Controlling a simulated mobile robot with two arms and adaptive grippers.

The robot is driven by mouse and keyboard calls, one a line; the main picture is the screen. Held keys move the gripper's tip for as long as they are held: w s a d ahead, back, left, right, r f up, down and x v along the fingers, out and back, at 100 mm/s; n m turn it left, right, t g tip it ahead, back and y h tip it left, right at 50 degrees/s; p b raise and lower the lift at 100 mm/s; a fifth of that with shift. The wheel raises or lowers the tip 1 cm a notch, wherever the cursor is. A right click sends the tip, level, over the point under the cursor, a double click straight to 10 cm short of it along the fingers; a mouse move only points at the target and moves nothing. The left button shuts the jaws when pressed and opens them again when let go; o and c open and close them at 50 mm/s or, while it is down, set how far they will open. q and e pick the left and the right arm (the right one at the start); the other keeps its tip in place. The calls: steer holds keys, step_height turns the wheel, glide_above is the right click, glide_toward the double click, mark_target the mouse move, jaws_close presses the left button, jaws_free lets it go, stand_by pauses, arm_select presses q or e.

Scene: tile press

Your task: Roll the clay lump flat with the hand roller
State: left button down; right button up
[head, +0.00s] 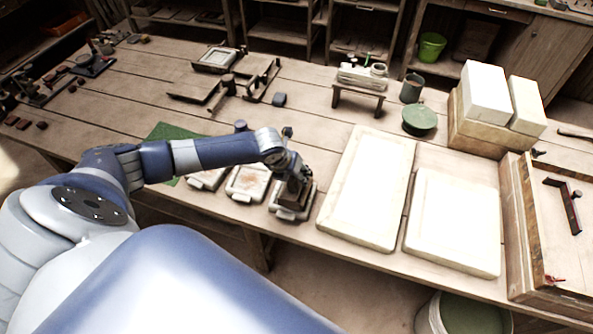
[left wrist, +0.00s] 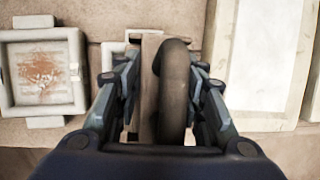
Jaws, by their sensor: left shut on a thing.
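My left gripper (head: 293,174) is above a small white mould (head: 291,212) at the table's front edge. It is shut on a brown wooden tool with a dark rounded part, which fills the space between the fingers (left wrist: 166,85) in the left wrist view. The dark rounded part (left wrist: 174,95) runs lengthwise beside a flat wooden part (left wrist: 148,85). I cannot tell whether this is the hand roller, or whether it touches the mould. The clay lump cannot be made out; the gripper and tool hide much of the mould. My right gripper is not in view.
Another white mould (head: 248,183) with reddish marks lies to the left. Two large pale slabs (head: 367,185) (head: 453,220) lie close on the right. A green mat (head: 165,134) is partly behind my arm. Pale blocks (head: 486,92) stand at the back right. The table's middle has free room.

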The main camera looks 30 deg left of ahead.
arm_select(q)
steer(key=shift+s+a+f, duration=0.1)
steer(key=shift+s+a, duration=0.2)
steer(key=shift+a, duration=0.3)
steer(key=shift+s+a+f, duration=0.1)
steer(key=shift+s+a, duration=0.15)
steer(key=shift+a, duration=0.35)
steer(key=shift+w+d+p, duration=0.1)
steer(key=shift+d+p, duration=0.3)
steer(key=shift+d, duration=0.05)
steer(key=shift+w+d, duration=0.15)
steer(key=shift+d, duration=0.2)
step_height(320, 180, up, 8)
steer(key=p, duration=0.7)
steer(key=shift+w+a+f, duration=0.1)
steer(key=shift+w+f, duration=0.05)
steer(key=shift+f, duration=0.15)
